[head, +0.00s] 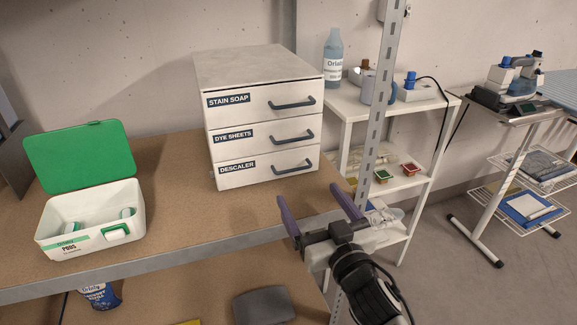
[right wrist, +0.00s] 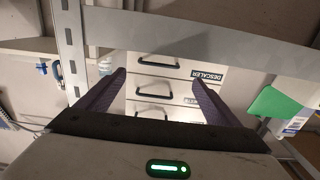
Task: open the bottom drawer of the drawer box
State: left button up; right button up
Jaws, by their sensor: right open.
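The white drawer box (head: 262,70) stands on the brown shelf, with three labelled drawers, all closed. The bottom drawer (head: 262,178), marked DESCALER, has a dark bar handle (head: 294,168). My right gripper (head: 308,194) is open and empty, in front of and below the bottom drawer at the shelf's front edge, apart from the handle. In the right wrist view the box appears upside down, and the bottom drawer's handle (right wrist: 158,63) shows between the two purple fingers. My left gripper is not in view.
The shelf's metal front rail (head: 170,262) runs below the box, and a perforated upright post (head: 376,110) stands right of it. A white box with an open green lid (head: 80,155) sits at left. A white side table (head: 345,104) stands behind the post.

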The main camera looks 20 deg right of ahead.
jog(key=shift+w+r, duration=0.1)
jog(key=shift+w, duration=0.35)
jog(key=w, duration=0.6)
jog(key=shift+w+a, duration=0.15)
jog(key=shift+w, duration=0.9)
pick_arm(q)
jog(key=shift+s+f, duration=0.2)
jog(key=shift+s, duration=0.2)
pick_arm(e)
jog(key=shift+w, duration=0.15)
